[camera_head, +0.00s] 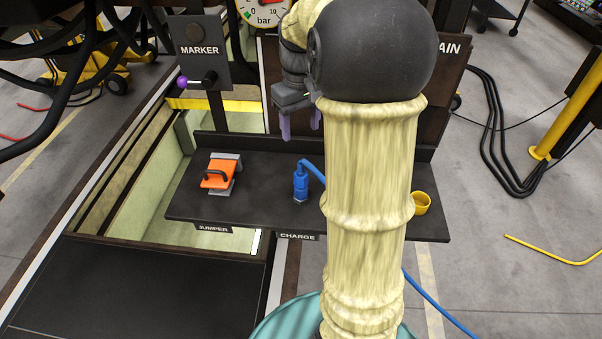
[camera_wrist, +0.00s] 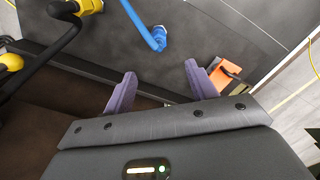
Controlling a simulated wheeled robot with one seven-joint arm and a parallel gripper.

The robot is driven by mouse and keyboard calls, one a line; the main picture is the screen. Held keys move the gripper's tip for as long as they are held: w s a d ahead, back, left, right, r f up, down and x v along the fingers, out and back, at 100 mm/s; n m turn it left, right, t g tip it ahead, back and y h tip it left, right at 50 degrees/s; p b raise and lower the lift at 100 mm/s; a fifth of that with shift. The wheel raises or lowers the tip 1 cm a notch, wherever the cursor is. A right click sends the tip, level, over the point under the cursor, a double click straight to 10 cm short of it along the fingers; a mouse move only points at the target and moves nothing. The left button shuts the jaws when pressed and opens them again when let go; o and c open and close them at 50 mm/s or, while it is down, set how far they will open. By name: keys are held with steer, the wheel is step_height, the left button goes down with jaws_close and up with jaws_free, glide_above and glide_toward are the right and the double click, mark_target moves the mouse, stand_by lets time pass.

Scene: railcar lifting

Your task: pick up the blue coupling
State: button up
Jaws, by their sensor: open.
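The blue coupling (camera_head: 301,184) stands upright on the dark shelf (camera_head: 253,210), above the CHARGE label, with a blue hose bending away from its top to the right. In the wrist view the coupling (camera_wrist: 158,40) shows beyond the fingertips, between their lines. My gripper (camera_head: 300,124) hangs above the back of the shelf, with purple fingers apart. In the wrist view my gripper (camera_wrist: 161,75) is open with nothing between its fingers. It is apart from the coupling. My arm hides part of the shelf and the hose in the head view.
An orange block with a black handle (camera_head: 218,176) sits left of the coupling, above the JUMPER label. A yellow cup (camera_head: 421,203) is at the shelf's right. A MARKER panel (camera_head: 200,50) with a purple-tipped lever stands at the back left. The shelf around the coupling is clear.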

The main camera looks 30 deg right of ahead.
mark_target(300, 165)
steer(key=shift+f, duration=0.1)
step_height(300, 165, down, 12)
steer(key=p, duration=0.3)
steer(key=shift+f, duration=0.1)
stand_by(0.3)
steer(key=shift+w+d+f+p, duration=0.15)
steer(key=shift+f+p, duration=0.5)
steer(key=shift+f, duration=0.65)
steer(key=shift+w+f+p, duration=0.15)
steer(key=shift+f+p, duration=0.5)
steer(key=shift+f, duration=0.65)
steer(key=shift+c, duration=0.5)
jaws_close()
